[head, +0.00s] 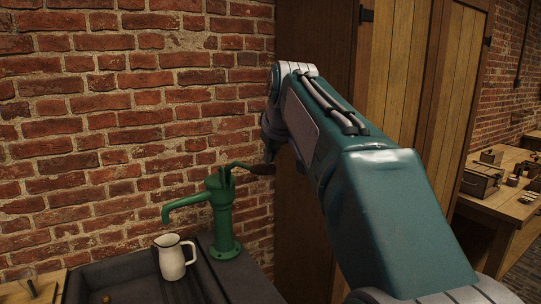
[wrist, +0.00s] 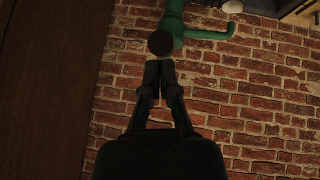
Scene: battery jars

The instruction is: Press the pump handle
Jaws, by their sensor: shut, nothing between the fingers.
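The green hand pump (head: 222,213) stands upright on the dark counter beside the brick wall, its spout pointing left over the sink. Its pump handle (head: 262,169) sticks out to the right and ends in a dark grip. My gripper (head: 268,158) is at the grip in the head view, partly hidden by my arm. In the wrist view, the shut fingers (wrist: 159,64) point at the dark round end of the handle (wrist: 160,43), with nothing between them. The fingertips appear right at the grip; I cannot tell whether they touch it. The green pump (wrist: 205,34) shows behind.
A white pitcher (head: 173,257) stands in the dark sink (head: 115,270) below the spout. A tall wooden cabinet (head: 385,75) is behind my arm. A workbench (head: 498,203) with small items stands at the far right. The brick wall (head: 120,120) is close behind the pump.

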